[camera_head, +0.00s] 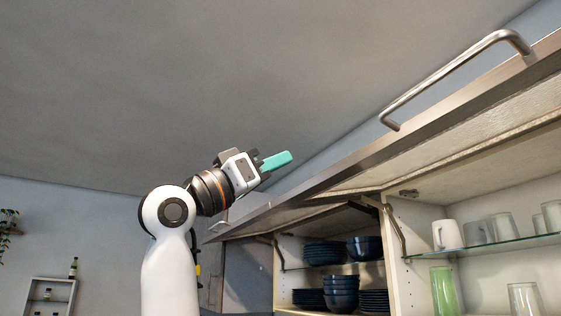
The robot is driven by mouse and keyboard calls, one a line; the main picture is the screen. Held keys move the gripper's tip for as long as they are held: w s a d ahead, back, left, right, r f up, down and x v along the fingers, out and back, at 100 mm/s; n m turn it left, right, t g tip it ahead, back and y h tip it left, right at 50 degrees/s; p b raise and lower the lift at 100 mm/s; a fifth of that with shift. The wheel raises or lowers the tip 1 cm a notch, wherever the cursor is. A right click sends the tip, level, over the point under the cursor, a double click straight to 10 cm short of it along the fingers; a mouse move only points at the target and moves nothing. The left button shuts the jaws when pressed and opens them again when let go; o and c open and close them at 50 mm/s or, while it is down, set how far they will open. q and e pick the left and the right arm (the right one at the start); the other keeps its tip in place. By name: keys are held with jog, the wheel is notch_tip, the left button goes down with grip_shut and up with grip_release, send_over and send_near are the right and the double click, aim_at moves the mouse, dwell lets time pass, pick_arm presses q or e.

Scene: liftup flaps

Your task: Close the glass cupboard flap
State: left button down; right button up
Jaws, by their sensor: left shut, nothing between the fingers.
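The glass cupboard flap (460,128) is raised, its underside showing above the compartment with glasses and mugs at the right. Its metal bar handle (450,82) stands out from the front edge at the upper right. My left gripper (277,161), with teal fingers, is shut and empty. In the picture it is left of the handle and above the left part of the raised front edge, with a visible gap. Its exact depth from the flap is hard to tell. My right gripper is not in view.
The neighbouring compartment holds blue bowls (341,292) and plates, and its flap is also raised. A white mug (447,235) and glasses stand on a glass shelf (490,246). A small wall shelf (50,292) with bottles is at the far left. The space left of my arm looks clear.

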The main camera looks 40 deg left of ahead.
pick_arm(q)
jog(key=r+p+x, duration=0.1)
jog(key=p+x, duration=0.4)
jog(key=x, duration=0.3)
jog(key=f, duration=0.5)
jog(key=shift+w+d+f, duration=0.1)
jog(key=shift+w, duration=0.1)
jog(key=shift+d, duration=0.1)
